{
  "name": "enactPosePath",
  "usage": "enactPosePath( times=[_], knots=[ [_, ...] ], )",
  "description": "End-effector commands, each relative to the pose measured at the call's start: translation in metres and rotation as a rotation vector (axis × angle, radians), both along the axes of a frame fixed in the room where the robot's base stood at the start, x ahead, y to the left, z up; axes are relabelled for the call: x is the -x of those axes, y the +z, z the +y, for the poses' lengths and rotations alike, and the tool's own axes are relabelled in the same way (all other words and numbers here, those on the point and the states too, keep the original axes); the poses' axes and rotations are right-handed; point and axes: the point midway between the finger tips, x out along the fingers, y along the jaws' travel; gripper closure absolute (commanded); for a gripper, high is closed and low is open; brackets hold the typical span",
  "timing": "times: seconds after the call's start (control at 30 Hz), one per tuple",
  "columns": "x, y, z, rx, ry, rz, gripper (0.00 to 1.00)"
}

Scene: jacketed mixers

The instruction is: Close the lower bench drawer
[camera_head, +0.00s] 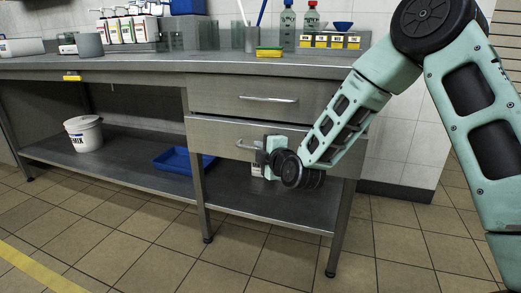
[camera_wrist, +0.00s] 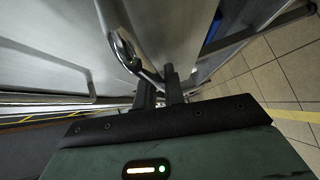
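The lower bench drawer (camera_head: 215,135) is under the upper drawer of the steel bench, with a bar handle (camera_head: 245,146) on its front. From this angle I cannot tell how far it stands out. My gripper (camera_head: 266,150) is at the right end of this handle, in front of the drawer. In the wrist view the curved handle (camera_wrist: 124,48) runs down to my two dark fingers (camera_wrist: 160,82). A narrow gap shows between the fingers. The bar meets the fingertips, but I cannot tell whether they clamp it.
The upper drawer (camera_head: 270,98) looks shut, with its own handle above my gripper. A white bucket (camera_head: 84,135) and a blue tray (camera_head: 182,160) are on the lower shelf. Bottles and a yellow sponge (camera_head: 269,51) stand on the bench top. The tiled floor in front is clear.

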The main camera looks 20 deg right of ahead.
Motion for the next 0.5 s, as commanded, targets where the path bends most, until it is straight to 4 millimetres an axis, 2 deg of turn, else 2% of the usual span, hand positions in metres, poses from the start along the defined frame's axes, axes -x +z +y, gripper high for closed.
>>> enactPosePath(
  times=[0.27, 0.5],
  knots=[
    [-0.028, 0.0, -0.02, 0.001, 0.0, -0.001, 1.0],
    [-0.032, 0.0, -0.024, 0.001, -0.002, -0.002, 1.0]
  ],
)
